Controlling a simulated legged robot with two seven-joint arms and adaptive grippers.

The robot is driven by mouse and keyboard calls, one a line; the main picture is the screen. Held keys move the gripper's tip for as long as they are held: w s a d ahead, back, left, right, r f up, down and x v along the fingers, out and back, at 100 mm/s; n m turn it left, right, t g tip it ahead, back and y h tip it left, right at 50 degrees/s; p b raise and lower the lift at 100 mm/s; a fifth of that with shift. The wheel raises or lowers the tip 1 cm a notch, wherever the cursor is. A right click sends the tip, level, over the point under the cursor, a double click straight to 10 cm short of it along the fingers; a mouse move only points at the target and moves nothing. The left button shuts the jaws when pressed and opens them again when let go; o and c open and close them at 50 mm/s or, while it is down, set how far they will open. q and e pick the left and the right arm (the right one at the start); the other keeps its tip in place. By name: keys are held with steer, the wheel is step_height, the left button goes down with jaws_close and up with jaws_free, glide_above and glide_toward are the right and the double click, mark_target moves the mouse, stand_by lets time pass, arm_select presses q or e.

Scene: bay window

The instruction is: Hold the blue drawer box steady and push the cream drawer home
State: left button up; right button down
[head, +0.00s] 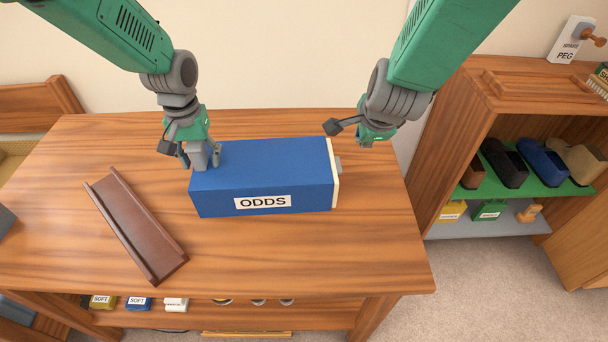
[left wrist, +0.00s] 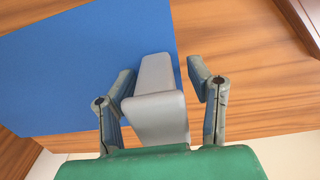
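The blue drawer box (head: 262,180), labelled ODDS, lies on the wooden table. The thin cream drawer front (head: 335,173) shows at its right end, with a small grey knob (head: 339,165). The box's blue top (left wrist: 90,65) fills that view's left. My right gripper (head: 372,138) hangs beyond the drawer's end, apart from it; its finger opening is unclear.
A brown channel-shaped tray (head: 137,222) lies on the table left of the box. The table (head: 310,255) is clear in front of the box.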

steer(key=shift+a+r, duration=0.2)
steer(key=shift+a, duration=0.1)
arm_select(q)
steer(key=shift+r, duration=3.95)
